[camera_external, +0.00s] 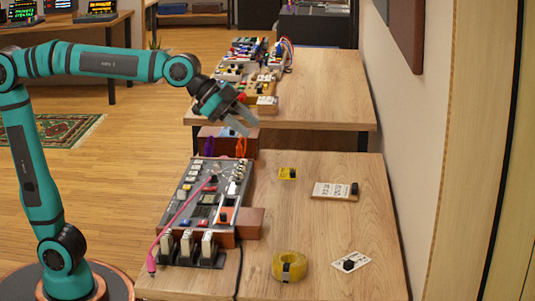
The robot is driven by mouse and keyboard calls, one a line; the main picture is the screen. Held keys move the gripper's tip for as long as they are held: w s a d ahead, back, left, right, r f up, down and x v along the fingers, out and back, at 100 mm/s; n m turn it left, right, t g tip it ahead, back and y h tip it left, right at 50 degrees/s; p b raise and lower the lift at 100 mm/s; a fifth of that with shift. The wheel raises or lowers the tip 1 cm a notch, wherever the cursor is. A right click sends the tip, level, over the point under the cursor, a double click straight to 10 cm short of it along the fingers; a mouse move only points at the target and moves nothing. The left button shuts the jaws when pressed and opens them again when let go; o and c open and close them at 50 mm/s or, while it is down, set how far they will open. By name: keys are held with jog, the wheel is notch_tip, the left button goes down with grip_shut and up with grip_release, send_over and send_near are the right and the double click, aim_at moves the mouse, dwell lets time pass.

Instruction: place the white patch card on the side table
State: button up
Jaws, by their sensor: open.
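A white card with dark print and a black block on it (341,266) lies flat near the right front of the near wooden table (325,233). It looks like the white patch card. My gripper (249,127) is open and empty, in the air above the gap between the near table and a second wooden table (335,95) behind it. It is well up and left of the white card, touching nothing. Which table is the side table, I cannot tell.
Modules crowd the back table's left. A wall bounds the right.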

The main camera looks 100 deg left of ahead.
jog(key=s+a+r+n+t, duration=0.1)
jog(key=s+a+n+t, duration=0.1)
jog(key=s, duration=1.2)
jog(key=s+a+r+n+t+y, duration=0.1)
jog(key=s+t, duration=0.4)
jog(key=s, duration=0.9)
jog(key=shift+s+a+r+n+y, duration=0.3)
jog(key=shift+a+r+n, duration=0.3)
jog(key=shift+a+n, duration=0.1)
jog(key=shift+o, duration=0.5)
